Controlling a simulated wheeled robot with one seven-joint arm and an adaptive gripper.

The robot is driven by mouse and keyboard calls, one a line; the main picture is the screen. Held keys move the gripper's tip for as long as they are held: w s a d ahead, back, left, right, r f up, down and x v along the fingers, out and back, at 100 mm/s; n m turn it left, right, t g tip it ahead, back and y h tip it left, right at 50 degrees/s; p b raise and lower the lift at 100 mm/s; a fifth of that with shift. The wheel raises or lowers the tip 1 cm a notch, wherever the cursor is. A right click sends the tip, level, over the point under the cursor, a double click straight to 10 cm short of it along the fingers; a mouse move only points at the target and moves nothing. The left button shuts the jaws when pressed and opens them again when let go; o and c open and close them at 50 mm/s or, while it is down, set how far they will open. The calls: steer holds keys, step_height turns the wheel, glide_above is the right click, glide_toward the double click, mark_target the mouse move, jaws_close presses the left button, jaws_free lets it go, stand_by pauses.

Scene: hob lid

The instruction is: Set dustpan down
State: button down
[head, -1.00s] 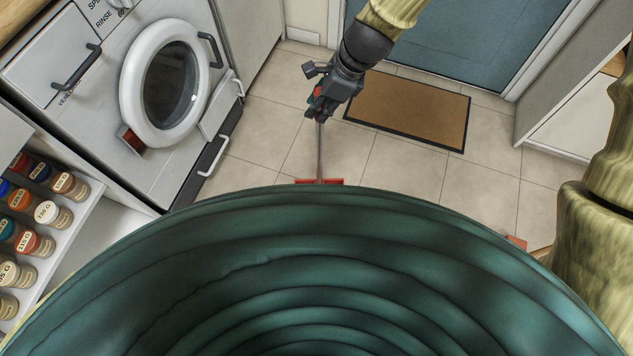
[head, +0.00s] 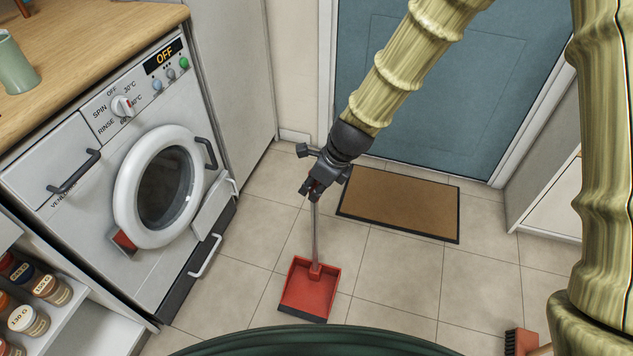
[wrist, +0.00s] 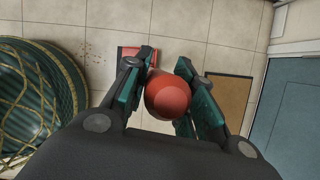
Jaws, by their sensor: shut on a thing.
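The dustpan (head: 309,291) is red with a long grey upright handle, and its pan is low at the tiled floor in the head view. I cannot tell whether the pan touches the tiles. My gripper (head: 312,192) is shut on the top of the handle. In the wrist view the round red handle end (wrist: 168,95) sits between my gripper's two fingers (wrist: 166,88), and part of the red pan (wrist: 137,55) shows beyond them.
A washing machine (head: 110,190) stands at the left, beside an open shelf of spice jars (head: 30,318). A brown doormat (head: 398,205) lies before a blue door (head: 440,100). A red brush (head: 520,342) shows at the lower right. Reddish specks (wrist: 92,50) lie on the floor.

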steer(key=w+f+b, duration=0.2)
steer(key=w+f, duration=0.2)
steer(key=w, duration=0.2)
steer(key=shift+w+d, duration=0.3)
steer(key=shift+w, duration=0.1)
steer(key=shift+f, duration=0.1)
steer(key=c, duration=1.2)
jaws_free()
steer(key=p+v, duration=0.2)
steer(key=v, duration=1)
steer(key=shift+p, duration=0.4)
steer(key=shift+s, duration=0.1)
